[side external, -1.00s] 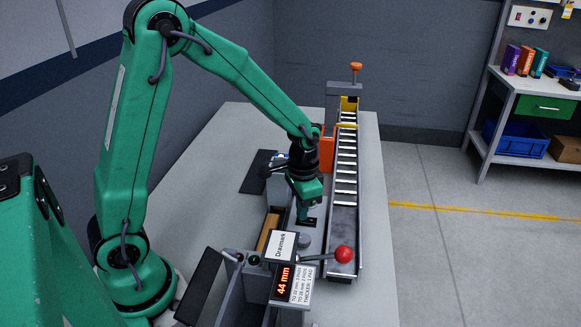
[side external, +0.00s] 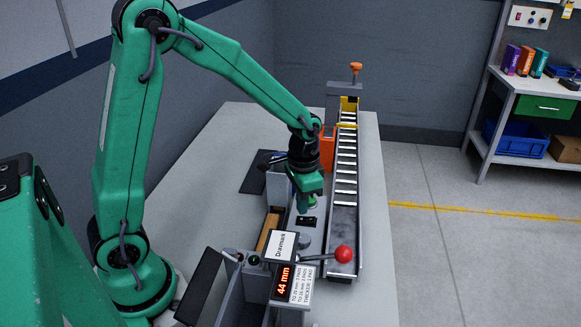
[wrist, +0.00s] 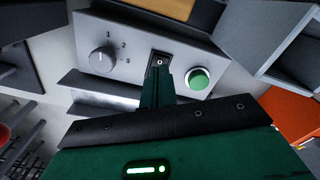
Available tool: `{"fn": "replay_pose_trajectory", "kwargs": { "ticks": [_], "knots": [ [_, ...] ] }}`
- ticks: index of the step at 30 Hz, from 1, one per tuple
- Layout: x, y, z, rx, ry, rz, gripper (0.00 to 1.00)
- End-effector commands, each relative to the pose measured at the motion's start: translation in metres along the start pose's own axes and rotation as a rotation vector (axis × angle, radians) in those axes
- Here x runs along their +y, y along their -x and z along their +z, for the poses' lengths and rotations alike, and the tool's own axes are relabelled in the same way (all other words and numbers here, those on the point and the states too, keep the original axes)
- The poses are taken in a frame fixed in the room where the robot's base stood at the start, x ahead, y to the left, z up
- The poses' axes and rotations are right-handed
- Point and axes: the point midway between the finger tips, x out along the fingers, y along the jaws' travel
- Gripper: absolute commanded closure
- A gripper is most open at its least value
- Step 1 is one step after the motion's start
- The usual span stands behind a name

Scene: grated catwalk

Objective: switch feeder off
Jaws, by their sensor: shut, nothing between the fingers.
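The feeder's grey control panel (wrist: 118,28) fills the upper middle of the wrist view. It carries a small black rocker switch (wrist: 159,58) with a white O mark on its visible part, between a dial and a green button. My gripper (wrist: 158,76) is shut and empty, its fingertips just below the switch in that picture and covering part of it. In the side view my gripper (side external: 302,210) points down over the panel, and a dark switch area (side external: 306,222) shows just below the fingertips. I cannot tell exactly how the rocker is tilted.
The dial (wrist: 102,58) marked 1, 2, 3 and the green button (wrist: 199,79) flank the switch. A red-knobbed lever (side external: 343,254) and a display reading 44 mm (side external: 283,281) stand in front. The roller track (side external: 346,170) runs along the right.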

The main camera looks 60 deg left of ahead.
Motion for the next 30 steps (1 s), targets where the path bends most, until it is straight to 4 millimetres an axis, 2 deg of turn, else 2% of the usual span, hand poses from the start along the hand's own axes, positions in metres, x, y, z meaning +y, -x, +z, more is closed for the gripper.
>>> {"fn": "replay_pose_trajectory", "kwargs": {
  "ticks": [21,30],
  "knots": [
    [0.000,0.041,-0.001,0.002,0.000,-0.001,1.00],
    [0.000,0.046,0.000,0.001,0.000,0.000,1.00]
  ]
}}
